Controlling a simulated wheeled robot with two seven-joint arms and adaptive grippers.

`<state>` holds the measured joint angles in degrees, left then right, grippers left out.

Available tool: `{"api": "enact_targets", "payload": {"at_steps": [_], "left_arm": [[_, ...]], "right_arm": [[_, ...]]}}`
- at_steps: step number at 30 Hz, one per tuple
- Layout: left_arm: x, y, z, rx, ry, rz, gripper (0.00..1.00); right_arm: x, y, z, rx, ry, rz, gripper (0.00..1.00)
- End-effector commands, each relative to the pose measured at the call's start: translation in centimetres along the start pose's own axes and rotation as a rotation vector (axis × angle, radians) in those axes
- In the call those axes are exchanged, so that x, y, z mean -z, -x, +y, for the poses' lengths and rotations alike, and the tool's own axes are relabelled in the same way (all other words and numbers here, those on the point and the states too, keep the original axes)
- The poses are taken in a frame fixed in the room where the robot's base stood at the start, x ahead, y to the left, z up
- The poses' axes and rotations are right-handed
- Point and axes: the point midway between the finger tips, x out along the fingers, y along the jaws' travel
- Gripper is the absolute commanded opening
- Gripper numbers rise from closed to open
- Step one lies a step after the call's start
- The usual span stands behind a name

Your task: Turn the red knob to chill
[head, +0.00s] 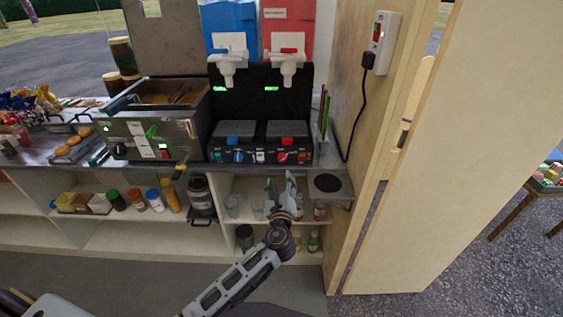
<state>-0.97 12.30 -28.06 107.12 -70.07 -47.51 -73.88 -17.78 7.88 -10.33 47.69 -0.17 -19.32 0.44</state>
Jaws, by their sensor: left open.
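The slush machine (262,104) stands on the counter with a blue tank on the left and a red tank on the right. The red knob (283,157) is on the right half of its front panel. Its pointer is too small to read. A blue knob (239,157) is on the left half. My left gripper (280,184) is open and empty, fingers pointing up, just below the panel and the counter's front edge. It appears apart from the red knob. My right gripper is not in view.
A fryer (155,125) stands left of the machine. Below the counter, shelves hold bottles and cups close behind my left gripper. A wooden wall with a socket (384,42) and hanging black cable is at the right. A round dark plate (327,184) sits at the counter's right end.

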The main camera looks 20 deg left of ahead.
Motion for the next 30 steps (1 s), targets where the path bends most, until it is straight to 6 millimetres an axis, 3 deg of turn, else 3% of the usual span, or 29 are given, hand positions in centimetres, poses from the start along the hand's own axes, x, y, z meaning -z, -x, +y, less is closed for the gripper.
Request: {"api": "enact_targets", "payload": {"at_steps": [30], "left_arm": [[0.0,-10.1,0.0,-0.001,0.002,0.000,0.52]], "right_arm": [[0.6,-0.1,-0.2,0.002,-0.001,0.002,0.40]]}}
